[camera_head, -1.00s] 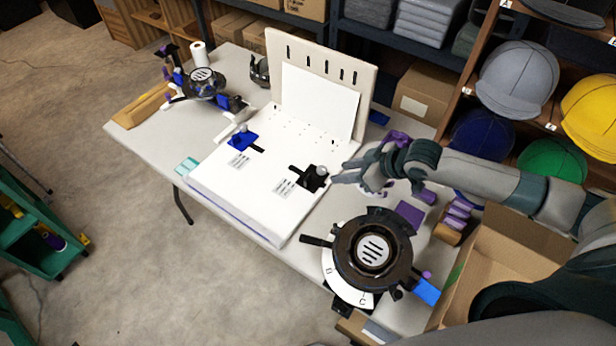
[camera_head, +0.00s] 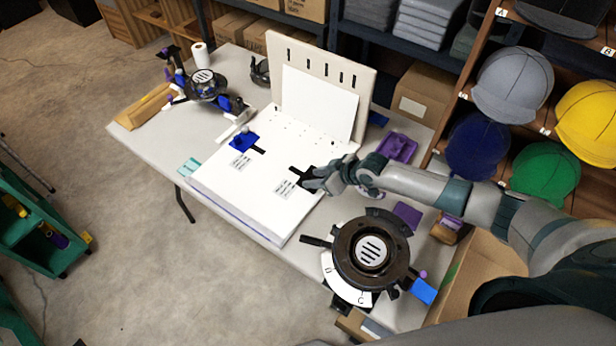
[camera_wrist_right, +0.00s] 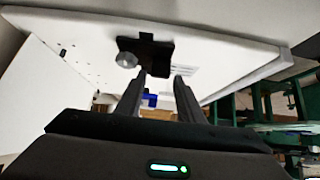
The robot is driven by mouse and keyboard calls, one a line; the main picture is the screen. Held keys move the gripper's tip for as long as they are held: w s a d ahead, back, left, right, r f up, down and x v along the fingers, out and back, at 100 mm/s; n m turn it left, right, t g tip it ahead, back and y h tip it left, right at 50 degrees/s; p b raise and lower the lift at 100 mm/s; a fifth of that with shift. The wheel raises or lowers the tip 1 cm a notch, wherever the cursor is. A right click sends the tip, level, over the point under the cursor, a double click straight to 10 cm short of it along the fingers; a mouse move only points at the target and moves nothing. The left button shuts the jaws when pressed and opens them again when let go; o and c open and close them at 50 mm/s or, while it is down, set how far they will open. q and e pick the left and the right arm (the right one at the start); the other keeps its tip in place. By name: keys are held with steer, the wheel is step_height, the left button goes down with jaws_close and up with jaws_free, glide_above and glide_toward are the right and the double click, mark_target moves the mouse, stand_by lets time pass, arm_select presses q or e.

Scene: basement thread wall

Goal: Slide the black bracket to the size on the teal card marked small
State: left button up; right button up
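The black bracket (camera_head: 299,176) lies on the white board (camera_head: 255,215), near its right side. My right gripper (camera_head: 313,180) is at the bracket and covers part of it. In the right wrist view the bracket (camera_wrist_right: 146,47) with its round grey knob (camera_wrist_right: 127,59) shows just beyond the fingertips. The right gripper (camera_wrist_right: 162,76) is open, with nothing visible between its fingers. I cannot tell whether it touches the bracket. The teal card (camera_head: 189,167) lies at the board's left edge; its writing is too small to read. My left gripper is not in view.
A blue bracket (camera_head: 243,141) sits on the board further left. Printed labels (camera_head: 285,189) lie beside the brackets. A slotted upright panel (camera_head: 318,82) stands behind. A round black device (camera_head: 371,254) stands at the table's front right, below my right arm.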

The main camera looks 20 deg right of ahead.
mark_target(308, 179)
steer(key=shift+x, duration=1.95)
